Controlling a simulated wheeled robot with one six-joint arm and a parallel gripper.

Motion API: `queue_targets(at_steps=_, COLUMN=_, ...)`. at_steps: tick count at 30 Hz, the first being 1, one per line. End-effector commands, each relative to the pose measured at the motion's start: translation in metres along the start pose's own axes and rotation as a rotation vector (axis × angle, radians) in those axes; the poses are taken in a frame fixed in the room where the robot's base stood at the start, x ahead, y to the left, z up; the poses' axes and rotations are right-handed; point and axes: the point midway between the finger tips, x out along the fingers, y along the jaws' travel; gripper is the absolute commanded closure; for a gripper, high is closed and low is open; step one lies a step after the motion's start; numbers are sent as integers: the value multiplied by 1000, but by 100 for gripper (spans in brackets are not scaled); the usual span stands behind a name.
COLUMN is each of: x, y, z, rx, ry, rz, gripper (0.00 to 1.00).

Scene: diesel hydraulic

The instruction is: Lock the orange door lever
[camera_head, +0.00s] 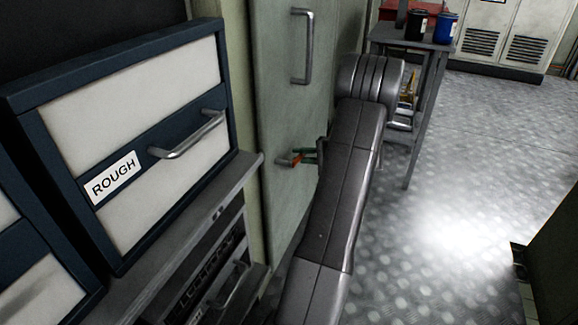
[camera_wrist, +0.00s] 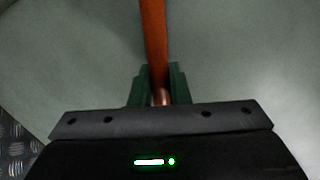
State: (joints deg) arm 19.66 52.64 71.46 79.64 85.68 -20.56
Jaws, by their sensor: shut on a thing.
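The orange door lever (camera_head: 298,160) is on the pale green door (camera_head: 284,110), below a grey vertical handle (camera_head: 302,46). In the wrist view the lever (camera_wrist: 153,35) runs up and away from between the fingers, in front of the plain door surface (camera_wrist: 230,60). My gripper (camera_head: 307,154) is at the lever, with its green fingers on it. In the wrist view my gripper (camera_wrist: 159,84) is shut on the lever near a copper-coloured part. My arm hides part of the door's right side.
A dark blue and white drawer cabinet marked ROUGH (camera_head: 160,150) stands close on the left, with a protruding handle (camera_head: 190,137). A grey table (camera_head: 415,42) with a black and a blue can stands behind my arm. The metal floor (camera_head: 450,180) on the right is clear.

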Motion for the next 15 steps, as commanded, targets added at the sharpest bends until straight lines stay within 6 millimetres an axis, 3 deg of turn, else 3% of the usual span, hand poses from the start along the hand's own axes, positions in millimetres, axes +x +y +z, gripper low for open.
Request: queue_targets(at_steps=15, x=-9, y=-18, z=1, rx=-227, ry=44, rz=-1, gripper=100)
